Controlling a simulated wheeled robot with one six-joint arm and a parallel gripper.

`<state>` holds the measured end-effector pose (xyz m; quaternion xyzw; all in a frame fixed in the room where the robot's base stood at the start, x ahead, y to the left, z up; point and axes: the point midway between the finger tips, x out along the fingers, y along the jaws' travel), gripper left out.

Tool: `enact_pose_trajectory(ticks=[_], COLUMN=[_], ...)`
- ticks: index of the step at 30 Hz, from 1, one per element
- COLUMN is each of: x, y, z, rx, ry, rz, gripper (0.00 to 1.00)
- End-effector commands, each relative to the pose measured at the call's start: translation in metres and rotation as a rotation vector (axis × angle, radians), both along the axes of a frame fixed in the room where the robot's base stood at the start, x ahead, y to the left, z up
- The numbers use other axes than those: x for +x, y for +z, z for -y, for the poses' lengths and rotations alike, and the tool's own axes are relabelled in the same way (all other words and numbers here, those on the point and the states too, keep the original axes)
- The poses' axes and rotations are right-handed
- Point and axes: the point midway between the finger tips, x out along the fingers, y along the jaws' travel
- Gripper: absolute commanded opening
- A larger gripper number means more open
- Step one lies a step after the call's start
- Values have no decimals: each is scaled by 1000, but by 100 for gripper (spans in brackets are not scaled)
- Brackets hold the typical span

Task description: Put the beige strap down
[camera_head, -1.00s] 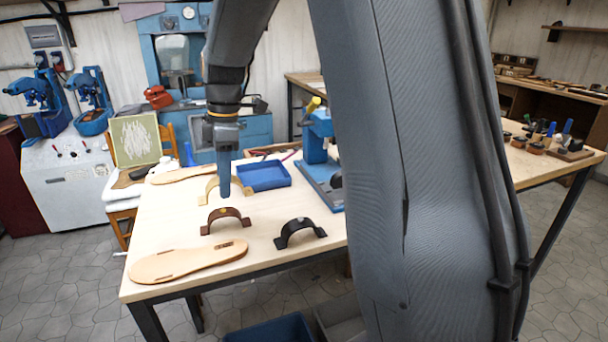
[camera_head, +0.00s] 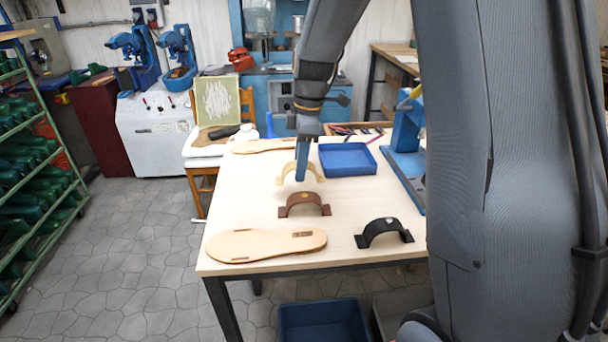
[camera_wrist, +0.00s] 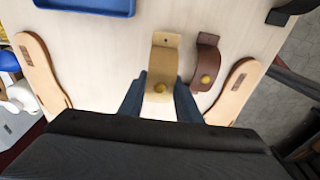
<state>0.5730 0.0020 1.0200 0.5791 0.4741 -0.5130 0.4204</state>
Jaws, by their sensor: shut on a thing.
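The beige strap (camera_head: 286,172) is an arched band with a yellow stud, behind the brown strap (camera_head: 304,204) on the pale table (camera_head: 250,208). In the wrist view the beige strap (camera_wrist: 163,55) lies between the two fingers of my gripper (camera_wrist: 160,100), close to the stud. My gripper (camera_head: 302,178) points down and is shut on it. One finger hides part of the strap in the head view. I cannot tell whether its feet touch the table or hang just above it.
A black strap (camera_head: 384,232) stands to the right. A sandal sole (camera_head: 265,245) lies at the front, another (camera_head: 262,146) at the back. A blue tray (camera_head: 347,159) and a blue press (camera_head: 405,140) are to the right. Bare tabletop shows left of the straps.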

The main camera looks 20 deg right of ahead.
Motion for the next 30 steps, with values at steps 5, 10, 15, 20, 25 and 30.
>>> enact_pose_trajectory(ticks=[5,10,15,20,25,30], x=[-1,-1,0,0,0,0], y=[-14,-37,-40,-41,-43,-43], z=[-1,-1,-1,-1,-1,-1], rx=[1,0,0,0,0,0], ry=[1,2,2,2,2,2], rz=[-3,-4,0,-1,-1,-1], gripper=[6,6,6,6,46,49])
